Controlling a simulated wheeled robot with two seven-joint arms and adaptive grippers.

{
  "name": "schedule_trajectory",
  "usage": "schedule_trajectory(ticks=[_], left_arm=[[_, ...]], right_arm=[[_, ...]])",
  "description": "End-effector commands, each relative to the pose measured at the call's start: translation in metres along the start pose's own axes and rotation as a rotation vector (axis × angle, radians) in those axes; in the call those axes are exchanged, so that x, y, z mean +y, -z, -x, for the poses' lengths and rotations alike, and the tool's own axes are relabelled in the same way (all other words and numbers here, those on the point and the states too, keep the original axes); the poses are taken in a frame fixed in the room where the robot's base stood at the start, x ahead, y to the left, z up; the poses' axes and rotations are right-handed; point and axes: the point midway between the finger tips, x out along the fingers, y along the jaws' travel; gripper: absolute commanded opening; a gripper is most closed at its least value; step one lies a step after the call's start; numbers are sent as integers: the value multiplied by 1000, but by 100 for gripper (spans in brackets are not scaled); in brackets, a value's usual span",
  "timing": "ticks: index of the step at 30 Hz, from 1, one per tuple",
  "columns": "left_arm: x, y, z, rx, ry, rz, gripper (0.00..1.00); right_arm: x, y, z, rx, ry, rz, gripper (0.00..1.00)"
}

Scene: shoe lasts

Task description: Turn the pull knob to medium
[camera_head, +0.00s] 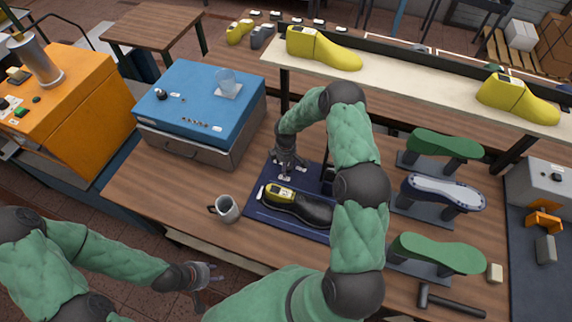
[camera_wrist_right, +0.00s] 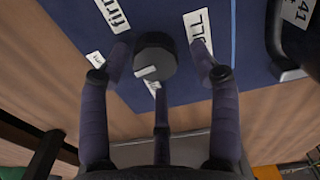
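The pull knob (camera_wrist_right: 157,50) is a dark round dial on the blue panel, between the fingertips of my right gripper (camera_wrist_right: 162,62). It has a pale mark at its lower edge, and gaps show between it and the side fingers. White labels surround it; one reads "firm" (camera_wrist_right: 112,12), another reads like "PULL" (camera_wrist_right: 198,30), and others are partly covered. In the head view my right gripper (camera_head: 288,166) points down at the back left of the blue panel (camera_head: 262,217) and hides the knob. My left gripper (camera_head: 207,277) is empty, fingers apart, off the table's front edge.
A black shoe with a yellow last (camera_head: 298,205) lies on the panel. A grey mug (camera_head: 227,209) stands left of it. A blue-topped box (camera_head: 190,100) is at back left. Green lasts (camera_head: 440,252) on stands and a hammer (camera_head: 450,302) are at right.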

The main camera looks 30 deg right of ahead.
Motion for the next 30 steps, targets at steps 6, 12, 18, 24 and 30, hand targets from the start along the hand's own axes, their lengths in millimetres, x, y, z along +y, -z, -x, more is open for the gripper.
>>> schedule_trajectory(ticks=[6, 12, 18, 24, 30], left_arm=[[0, 0, 0, 0, 0, 0, 40], [0, 0, 0, 0, 0, 0, 40], [0, 0, 0, 0, 0, 0, 40], [0, 0, 0, 0, 0, 0, 40], [0, 0, 0, 0, 0, 0, 40]], right_arm=[[-1, -1, 4, -3, 2, 0, 63], [0, 0, 33, -1, -1, 0, 63], [0, 2, 74, 0, -3, 2, 63], [0, 2, 104, -1, -1, 2, 63], [0, 3, 118, -1, 0, 2, 63]])
